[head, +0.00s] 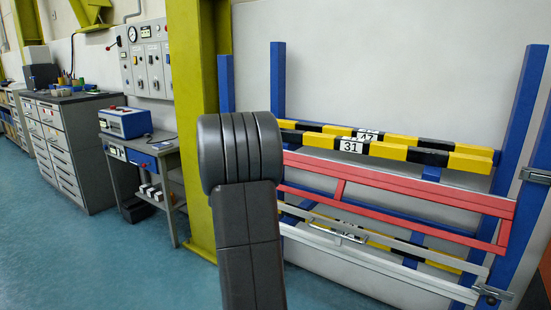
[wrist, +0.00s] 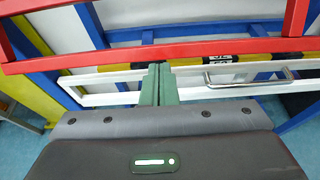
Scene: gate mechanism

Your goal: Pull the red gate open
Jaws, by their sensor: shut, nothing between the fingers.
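The red gate (head: 400,183) is a long framed barrier across the blue posts at the right in the head view. It looks closed across the rack. In the wrist view its red rail (wrist: 200,52) spans the upper part of the picture. My gripper (wrist: 159,70) shows its two greenish fingers shut together with nothing between them. The fingertips appear just below the red rail, in front of a white gate frame (wrist: 110,72); I cannot tell if they touch either. In the head view my arm hides the left end of the red gate, and my gripper is not visible.
Below the red gate is a white gate with a metal handle (wrist: 247,79). Yellow-black bars (head: 400,151) lie behind, between blue posts (head: 525,140). A yellow column (head: 195,120) and a workbench (head: 140,150) stand left. The blue-green floor (head: 130,260) is open at front left.

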